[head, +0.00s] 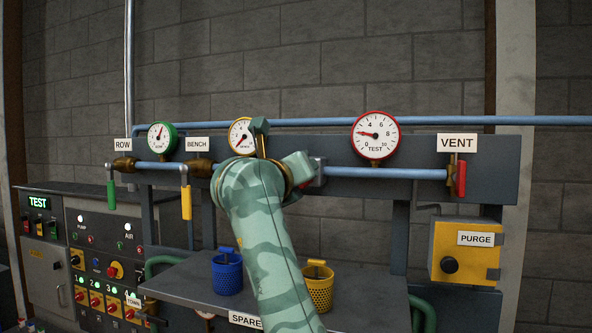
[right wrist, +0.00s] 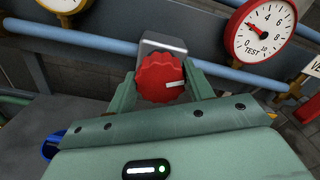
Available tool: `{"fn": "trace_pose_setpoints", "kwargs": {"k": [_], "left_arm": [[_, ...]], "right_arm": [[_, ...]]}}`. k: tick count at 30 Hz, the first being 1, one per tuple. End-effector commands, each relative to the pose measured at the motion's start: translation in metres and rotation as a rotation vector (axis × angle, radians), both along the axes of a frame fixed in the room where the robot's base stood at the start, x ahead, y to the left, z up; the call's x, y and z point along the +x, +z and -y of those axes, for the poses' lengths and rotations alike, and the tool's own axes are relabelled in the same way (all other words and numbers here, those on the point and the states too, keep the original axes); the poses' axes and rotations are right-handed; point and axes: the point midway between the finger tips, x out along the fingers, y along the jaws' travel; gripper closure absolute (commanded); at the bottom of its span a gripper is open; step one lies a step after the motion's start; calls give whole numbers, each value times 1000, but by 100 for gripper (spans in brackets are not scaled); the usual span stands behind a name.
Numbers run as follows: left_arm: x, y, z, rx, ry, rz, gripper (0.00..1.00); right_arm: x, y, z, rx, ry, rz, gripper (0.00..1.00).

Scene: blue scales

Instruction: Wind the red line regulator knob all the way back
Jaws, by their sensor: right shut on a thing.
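The red line regulator knob (right wrist: 158,78) is scalloped and sits on a grey block (right wrist: 160,46) on the blue pipe in the right wrist view. Its white mark points to the right. My right gripper (right wrist: 162,88) has one finger on each side of the knob and is shut on it. My left gripper is out of view.
A red lever (head: 461,178) hangs under the VENT sign at the right. Green (head: 111,194) and yellow (head: 186,202) levers hang at the left. Blue (head: 227,275) and yellow (head: 318,290) baskets stand on the shelf below. A yellow PURGE box (head: 464,272) is at lower right.

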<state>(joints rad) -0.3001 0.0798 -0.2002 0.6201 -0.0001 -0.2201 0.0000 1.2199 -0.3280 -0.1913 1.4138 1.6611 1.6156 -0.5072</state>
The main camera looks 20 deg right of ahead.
Motion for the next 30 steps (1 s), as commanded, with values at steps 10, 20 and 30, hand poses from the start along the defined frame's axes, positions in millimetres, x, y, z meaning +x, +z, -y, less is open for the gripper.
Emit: {"fn": "trace_pose_setpoints", "kwargs": {"k": [10, 20, 30], "left_arm": [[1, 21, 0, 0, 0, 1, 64], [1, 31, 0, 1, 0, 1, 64], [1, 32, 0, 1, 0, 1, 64]], "right_arm": [[1, 1, -2, -264, 3, -180, 71], [1, -1, -2, -523, 2, -355, 71], [1, -3, -3, -759, 1, -511, 71]]}}
